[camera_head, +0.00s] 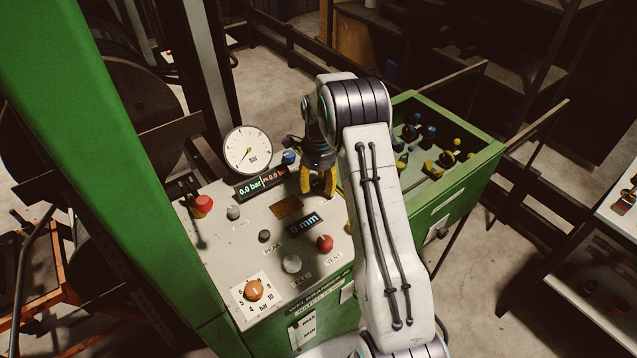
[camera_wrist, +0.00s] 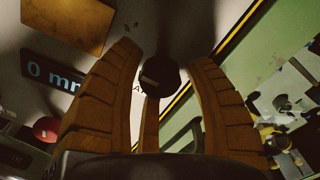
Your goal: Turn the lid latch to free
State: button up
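A small black knob (camera_wrist: 160,76) with a pale mark sits on the light panel in the wrist view; I take it for the lid latch. Yellow-orange fingers of my gripper (camera_wrist: 166,58) stand around it, spread, with a visible gap on each side. In the head view my gripper (camera_head: 319,183) points down over the right edge of the grey control panel (camera_head: 215,242), beside the green bin. The black knob is hidden there behind my gripper and arm.
The panel carries a dial gauge (camera_head: 248,150), a red button (camera_head: 204,203), a red knob (camera_head: 325,243), a blue knob (camera_head: 289,157) and an orange selector (camera_head: 253,290). The open green bin (camera_head: 466,181) at right holds several fittings.

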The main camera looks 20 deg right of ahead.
jog(key=c, duration=0.9)
jog(key=shift+f+n, duration=0.1)
jog(key=shift+n, duration=0.2)
jog(key=n+b, duration=0.2)
jog(key=shift+n, duration=0.4)
jog(key=n+b, duration=0.1)
jog(key=n, duration=0.4)
jog(key=shift+n+b, duration=0.3)
jog(key=n+b, duration=0.1)
jog(key=n, duration=0.3)
jog(key=shift+s, duration=0.1)
jog(key=shift+n, duration=2.4)
